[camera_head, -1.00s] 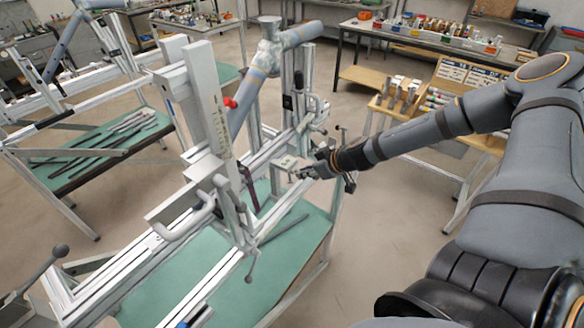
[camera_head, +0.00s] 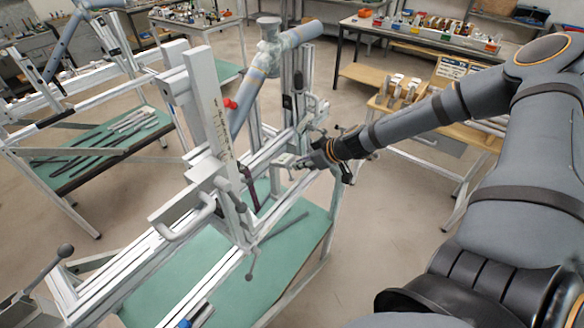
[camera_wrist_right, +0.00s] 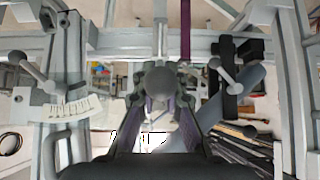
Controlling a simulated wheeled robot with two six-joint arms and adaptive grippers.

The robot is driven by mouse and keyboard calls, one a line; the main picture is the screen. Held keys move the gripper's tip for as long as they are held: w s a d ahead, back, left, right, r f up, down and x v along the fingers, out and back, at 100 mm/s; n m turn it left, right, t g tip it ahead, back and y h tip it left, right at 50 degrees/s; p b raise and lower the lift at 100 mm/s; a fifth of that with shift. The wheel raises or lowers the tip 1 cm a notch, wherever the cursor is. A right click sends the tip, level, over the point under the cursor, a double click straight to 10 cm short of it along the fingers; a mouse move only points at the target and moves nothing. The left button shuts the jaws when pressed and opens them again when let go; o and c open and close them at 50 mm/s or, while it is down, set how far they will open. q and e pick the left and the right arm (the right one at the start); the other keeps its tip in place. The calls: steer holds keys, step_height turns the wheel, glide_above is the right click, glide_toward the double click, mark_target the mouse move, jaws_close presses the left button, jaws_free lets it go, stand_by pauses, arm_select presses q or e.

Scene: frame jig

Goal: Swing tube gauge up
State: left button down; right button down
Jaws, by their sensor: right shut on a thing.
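My right gripper (camera_head: 318,160) reaches in from the right to the far part of the frame jig (camera_head: 262,160). In the right wrist view, its two fingers (camera_wrist_right: 160,98) with purple inner faces are closed around a grey ball knob (camera_wrist_right: 160,80), apparently on a lever of the jig. What is behind the knob is hidden. Which part is the tube gauge is not clear. A tall pale plate with scale marks (camera_head: 214,105) stands upright on the jig, and a curved scale (camera_wrist_right: 58,108) shows at left in the right wrist view. My left gripper is not in view.
The jig's rails stand over a green-topped bench (camera_head: 285,245). A blue-grey tube structure (camera_head: 262,68) rises behind the gripper. A wooden stand with tools (camera_head: 400,90) is to the right. Other ball-ended levers (camera_wrist_right: 228,72) project near the fingers.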

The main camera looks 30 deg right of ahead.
steer(key=shift+w+r, duration=0.3)
steer(key=shift+r, duration=0.3)
steer(key=shift+a, duration=0.1)
steer(key=shift+w+r, duration=0.1)
steer(key=shift+w+a+r, duration=0.1)
steer(key=shift+w+r, duration=0.2)
steer(key=shift+r, duration=0.1)
steer(key=shift+w+a+r, duration=0.25)
steer(key=shift+w+r, duration=0.1)
steer(key=shift+w, duration=0.05)
